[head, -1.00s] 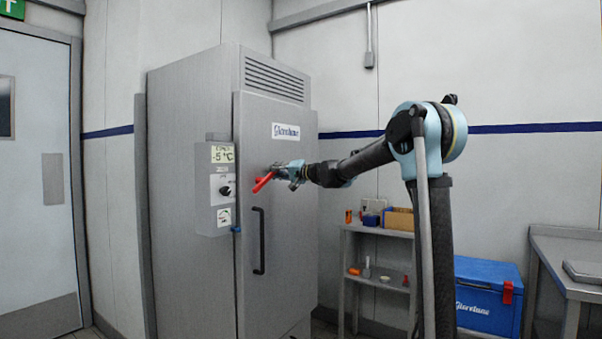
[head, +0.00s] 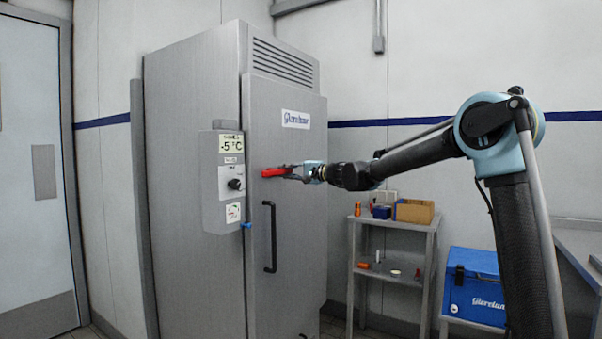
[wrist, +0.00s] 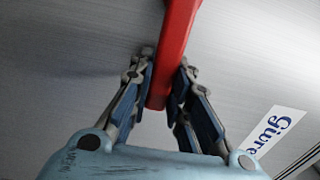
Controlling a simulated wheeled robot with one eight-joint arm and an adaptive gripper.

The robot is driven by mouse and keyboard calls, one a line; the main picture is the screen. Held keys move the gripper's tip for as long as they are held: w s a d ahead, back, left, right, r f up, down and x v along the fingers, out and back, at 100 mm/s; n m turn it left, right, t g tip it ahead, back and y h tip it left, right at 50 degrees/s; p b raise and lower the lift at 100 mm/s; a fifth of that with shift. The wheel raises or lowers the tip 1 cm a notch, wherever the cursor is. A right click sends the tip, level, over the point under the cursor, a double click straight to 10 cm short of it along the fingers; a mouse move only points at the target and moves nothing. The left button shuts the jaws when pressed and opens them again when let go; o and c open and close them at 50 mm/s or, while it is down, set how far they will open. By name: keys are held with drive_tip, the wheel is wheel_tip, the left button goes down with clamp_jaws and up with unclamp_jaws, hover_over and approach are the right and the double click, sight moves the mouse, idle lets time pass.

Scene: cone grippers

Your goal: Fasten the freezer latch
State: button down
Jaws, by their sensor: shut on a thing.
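The steel freezer (head: 190,90) stands upright with its door (head: 297,210) looking closed against the body. The red latch lever (head: 270,172) sits on the door near its left edge and lies close to level. My gripper (head: 288,172) reaches in from the right and is shut on the lever. In the wrist view the red lever (wrist: 178,35) comes down from the top between the two fingers of my gripper (wrist: 167,80), with its end between them. The lever's pivot and any catch are not clear.
A control box (head: 222,180) juts from the freezer left of the door. A black door handle (head: 270,237) is below the lever. A shelf (head: 390,230) with small items and a blue cool box (head: 473,285) stand to the right.

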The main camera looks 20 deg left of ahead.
drive_tip(key=shift+w+d+f, duration=0.1)
drive_tip(key=shift+w+d, duration=0.1)
drive_tip(key=shift+w, duration=0.05)
drive_tip(key=c, duration=1.5)
unclamp_jaws()
drive_tip(key=shift+w+f, duration=0.1)
drive_tip(key=shift+s+a, duration=0.1)
drive_tip(key=shift+s, duration=0.1)
drive_tip(key=d, duration=0.4)
drive_tip(key=s+d, duration=0.1)
drive_tip(key=d, duration=0.3)
drive_tip(key=s+d, duration=0.1)
drive_tip(key=d, duration=0.3)
drive_tip(key=shift+w, duration=0.1)
